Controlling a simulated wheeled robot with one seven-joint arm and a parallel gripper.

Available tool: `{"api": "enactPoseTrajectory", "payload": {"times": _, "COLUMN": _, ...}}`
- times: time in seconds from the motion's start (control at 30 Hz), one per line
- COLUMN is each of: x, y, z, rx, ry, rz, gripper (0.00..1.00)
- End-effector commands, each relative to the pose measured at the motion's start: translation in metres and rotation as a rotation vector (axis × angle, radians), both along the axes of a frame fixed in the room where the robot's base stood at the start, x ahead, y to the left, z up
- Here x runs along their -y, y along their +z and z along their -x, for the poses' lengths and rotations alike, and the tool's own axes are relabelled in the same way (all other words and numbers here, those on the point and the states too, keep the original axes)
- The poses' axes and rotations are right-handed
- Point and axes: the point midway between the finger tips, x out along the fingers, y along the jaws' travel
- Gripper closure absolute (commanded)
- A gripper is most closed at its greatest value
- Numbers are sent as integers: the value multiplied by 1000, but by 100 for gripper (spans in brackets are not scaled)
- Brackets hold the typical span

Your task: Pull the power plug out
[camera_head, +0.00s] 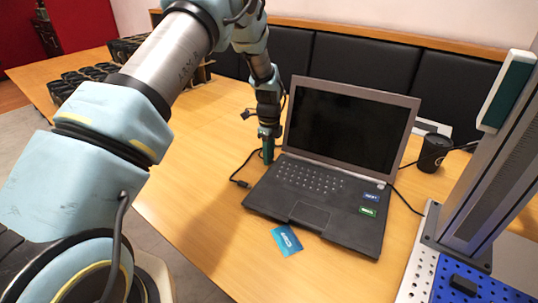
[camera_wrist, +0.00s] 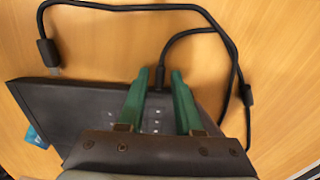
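A laptop (camera_head: 306,205) stands open on the wooden table, its screen dark. My gripper (camera_head: 267,158) points down at the laptop's back left side. In the wrist view the laptop's dark body (camera_wrist: 70,105) lies under my gripper. The black power plug (camera_wrist: 159,78) sits at the laptop's edge, its cord curving up and right. My gripper's two green fingers (camera_wrist: 160,75) are apart, one on each side of the plug, with gaps visible between them and it. Whether the fingertips are level with the plug is unclear. The plug is hidden in the head view.
A second cable end (camera_wrist: 47,50) lies loose on the table beyond the laptop. A blue card (camera_head: 286,240) lies in front of the laptop. A black cup (camera_head: 433,152) and a metal column (camera_head: 484,165) on a perforated board stand right. Black baskets (camera_head: 85,78) are at the left.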

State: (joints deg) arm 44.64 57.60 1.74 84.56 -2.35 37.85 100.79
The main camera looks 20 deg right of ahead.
Motion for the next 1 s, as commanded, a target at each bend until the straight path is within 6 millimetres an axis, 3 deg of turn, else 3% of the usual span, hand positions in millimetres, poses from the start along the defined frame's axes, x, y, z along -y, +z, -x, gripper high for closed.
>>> {"api": "enactPoseTrajectory", "payload": {"times": 0.03, "x": 0, "y": 0, "z": 0, "rx": 0, "ry": 0, "rz": 0, "gripper": 73}}
{"api": "enactPoseTrajectory", "payload": {"times": 0.3, "x": 0, "y": 0, "z": 0, "rx": 0, "ry": 0, "rz": 0, "gripper": 100}}
{"api": "enactPoseTrajectory", "payload": {"times": 1.0, "x": 0, "y": 0, "z": 0, "rx": 0, "ry": 0, "rz": 0, "gripper": 100}}
